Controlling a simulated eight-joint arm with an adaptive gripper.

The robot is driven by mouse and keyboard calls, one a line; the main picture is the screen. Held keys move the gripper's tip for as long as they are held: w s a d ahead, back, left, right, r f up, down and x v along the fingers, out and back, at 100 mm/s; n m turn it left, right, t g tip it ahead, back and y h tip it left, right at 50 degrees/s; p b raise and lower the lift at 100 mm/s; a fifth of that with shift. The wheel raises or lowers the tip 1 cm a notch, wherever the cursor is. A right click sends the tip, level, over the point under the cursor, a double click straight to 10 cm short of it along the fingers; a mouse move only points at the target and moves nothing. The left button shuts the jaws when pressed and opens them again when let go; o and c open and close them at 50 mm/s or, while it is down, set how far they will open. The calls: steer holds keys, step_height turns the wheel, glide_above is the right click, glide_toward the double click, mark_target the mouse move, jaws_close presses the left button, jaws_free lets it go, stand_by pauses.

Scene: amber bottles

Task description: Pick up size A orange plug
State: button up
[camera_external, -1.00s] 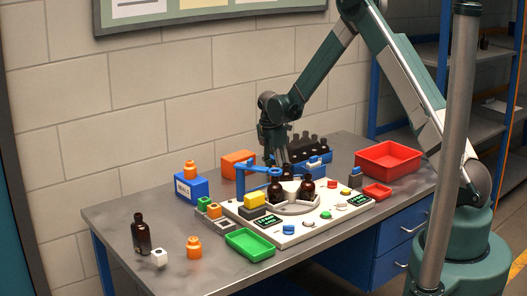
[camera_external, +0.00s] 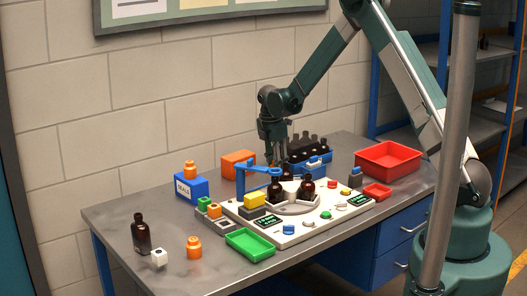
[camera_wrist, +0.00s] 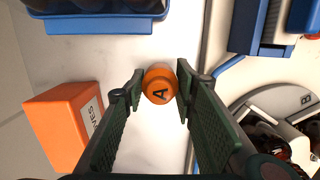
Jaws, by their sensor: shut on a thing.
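The orange plug (camera_wrist: 160,84) marked with a black letter A sits between the two fingers of my gripper (camera_wrist: 161,92) in the wrist view. The fingers are closed against its sides, and the letter faces the camera. In the external view my gripper (camera_external: 273,155) points down above the back of the table, behind the blue arm of the white station; the plug is mostly hidden there. Another orange plug (camera_external: 190,169) stands on the blue SEALS box, and an orange piece (camera_external: 194,247) stands at the front left.
An orange box (camera_wrist: 66,120) lies left of the gripper in the wrist view. A blue rack (camera_wrist: 100,26) of dark bottles is close by. The white station (camera_external: 288,238) holds dark bottles on a round holder. A red tray (camera_external: 388,159) and green tray (camera_external: 250,244) flank it.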

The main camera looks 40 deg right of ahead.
step_height(320, 180, up, 8)
steer(key=shift+f, duration=0.15)
stand_by(0.3)
stand_by(0.5)
